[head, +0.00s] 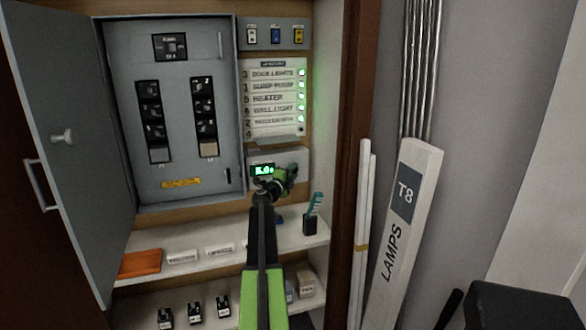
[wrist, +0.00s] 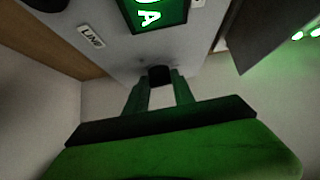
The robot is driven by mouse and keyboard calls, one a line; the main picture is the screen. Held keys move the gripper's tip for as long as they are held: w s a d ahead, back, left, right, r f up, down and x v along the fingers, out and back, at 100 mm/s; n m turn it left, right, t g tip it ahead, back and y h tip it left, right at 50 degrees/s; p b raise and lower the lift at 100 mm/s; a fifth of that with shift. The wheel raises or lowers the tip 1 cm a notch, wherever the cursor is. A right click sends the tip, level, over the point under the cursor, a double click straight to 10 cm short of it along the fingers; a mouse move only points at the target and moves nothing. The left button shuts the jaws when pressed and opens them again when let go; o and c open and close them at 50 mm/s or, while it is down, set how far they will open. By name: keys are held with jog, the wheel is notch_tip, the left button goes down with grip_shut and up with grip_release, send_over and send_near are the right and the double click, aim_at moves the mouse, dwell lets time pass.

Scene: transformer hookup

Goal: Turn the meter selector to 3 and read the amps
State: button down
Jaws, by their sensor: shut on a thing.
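The meter is a pale grey box (head: 293,157) on the cabinet's back wall, under the label list. Its green display (head: 263,170) is lit, but its small digits are blurred, perhaps 15 or 16. In the wrist view the display (wrist: 156,14) is cut off by the top edge and shows an A. My gripper (head: 287,176) is at the meter's face, right of the display. In the wrist view my gripper (wrist: 159,78) is shut on a dark selector knob (wrist: 159,72). The knob's pointer and numbers cannot be made out.
A label list (head: 272,103) has several lit green lamps. The grey breaker panel (head: 178,105) stands left, its door (head: 68,100) swung open. The shelf (head: 200,240) below holds an orange item (head: 139,263) and a dark cup (head: 310,224). A LAMPS box (head: 405,230) leans right.

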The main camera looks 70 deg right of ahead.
dwell(0.6)
jog(key=c, duration=1.1)
grip_release()
jog(key=shift+o, duration=0.2)
jog(key=shift+a, duration=0.1)
jog(key=w+a, duration=0.1)
jog(key=a, duration=1.6)
jog(key=shift+w, duration=0.3)
